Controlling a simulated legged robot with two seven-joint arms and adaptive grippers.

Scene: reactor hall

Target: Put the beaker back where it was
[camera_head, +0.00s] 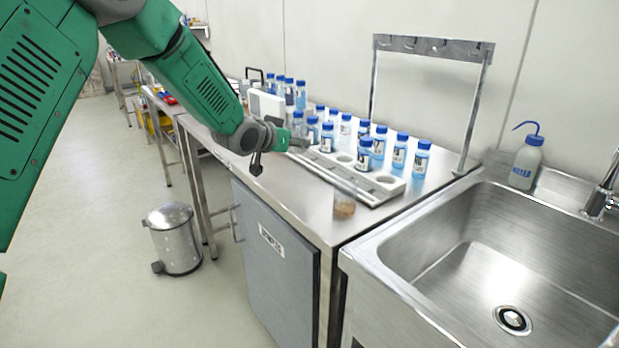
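A clear glass beaker (344,204) with some brown material in its bottom stands upright on the steel counter (272,190), close to the front right corner near the sink. My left arm reaches in from the upper left. Its gripper (268,150) hangs over the counter, left of the beaker and apart from it. The gripper is small and seen at an angle, so its finger opening is not clear. My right gripper is not in view.
A pedal bin (174,240) stands on the floor.

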